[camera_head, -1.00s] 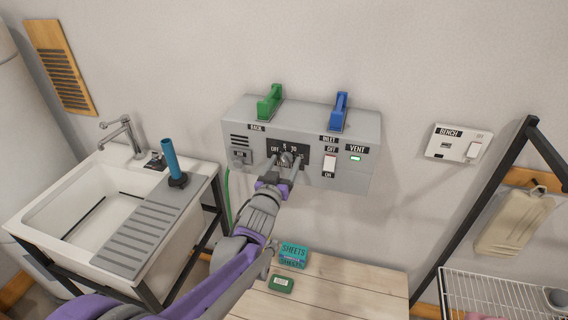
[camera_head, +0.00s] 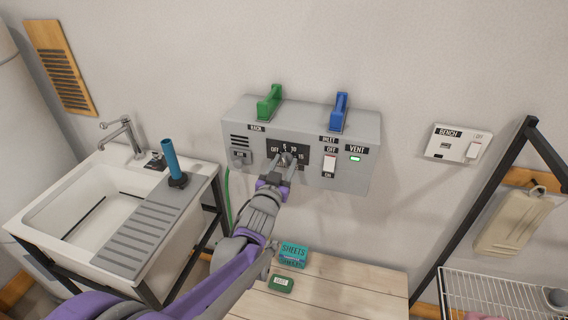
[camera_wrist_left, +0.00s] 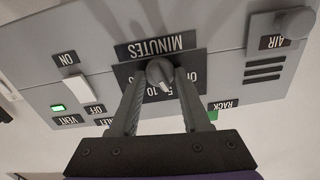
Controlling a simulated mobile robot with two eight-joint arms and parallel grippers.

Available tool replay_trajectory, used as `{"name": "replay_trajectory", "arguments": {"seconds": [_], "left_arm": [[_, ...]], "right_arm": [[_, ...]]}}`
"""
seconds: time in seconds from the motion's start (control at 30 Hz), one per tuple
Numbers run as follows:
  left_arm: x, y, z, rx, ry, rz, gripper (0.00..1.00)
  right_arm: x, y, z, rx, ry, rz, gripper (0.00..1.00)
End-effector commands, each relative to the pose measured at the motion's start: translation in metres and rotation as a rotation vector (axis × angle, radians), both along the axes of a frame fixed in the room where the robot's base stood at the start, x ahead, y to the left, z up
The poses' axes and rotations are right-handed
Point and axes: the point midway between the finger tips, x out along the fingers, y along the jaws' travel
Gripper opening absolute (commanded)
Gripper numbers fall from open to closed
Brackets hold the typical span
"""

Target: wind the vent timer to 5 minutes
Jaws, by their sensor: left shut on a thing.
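The vent timer is a dark dial plate (camera_head: 302,158) with a grey knob on the front of the grey wall box (camera_head: 350,178). In the left wrist view the knob (camera_wrist_left: 160,72) sits under the MINUTES label (camera_wrist_left: 155,46), with the numbers 5 and 10 partly showing and the rest covered. My left gripper (camera_head: 285,162) is shut on the knob, one finger on each side; it also shows in the left wrist view (camera_wrist_left: 160,88). A light mark on the knob shows between the fingers; the exact setting cannot be read. My right gripper is not in view.
The box carries a green lever (camera_head: 269,103), a blue lever (camera_head: 339,112), a white rocker switch (camera_head: 329,165) and a lit green VENT lamp (camera_head: 355,159). A sink (camera_head: 85,205) stands left. A wooden table (camera_head: 335,290) with a SHEETS box (camera_head: 293,254) is below.

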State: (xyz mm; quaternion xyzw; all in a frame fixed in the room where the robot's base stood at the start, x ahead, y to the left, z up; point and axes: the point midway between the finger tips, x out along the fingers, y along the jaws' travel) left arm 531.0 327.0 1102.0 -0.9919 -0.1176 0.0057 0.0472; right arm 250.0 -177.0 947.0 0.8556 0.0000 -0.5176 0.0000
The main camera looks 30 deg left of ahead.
Motion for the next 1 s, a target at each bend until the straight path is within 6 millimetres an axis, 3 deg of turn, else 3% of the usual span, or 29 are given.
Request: {"name": "replay_trajectory", "arguments": {"seconds": [0.3,0.33,0.47,0.8,1.0], "left_arm": [[0.000,0.000,0.000,0.019,0.003,0.000,0.00],[0.000,0.000,0.000,0.018,0.003,0.000,0.52],[0.000,0.000,0.000,0.018,0.003,0.000,0.75],[-0.002,-0.001,0.000,0.018,0.004,0.000,0.76],[-0.025,-0.006,-0.001,0.017,0.004,0.000,0.76]], "right_arm": [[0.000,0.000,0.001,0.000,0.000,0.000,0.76],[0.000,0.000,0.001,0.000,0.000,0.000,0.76],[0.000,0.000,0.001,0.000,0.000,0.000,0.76],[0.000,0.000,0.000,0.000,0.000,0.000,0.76],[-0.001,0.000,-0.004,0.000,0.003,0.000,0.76]]}}
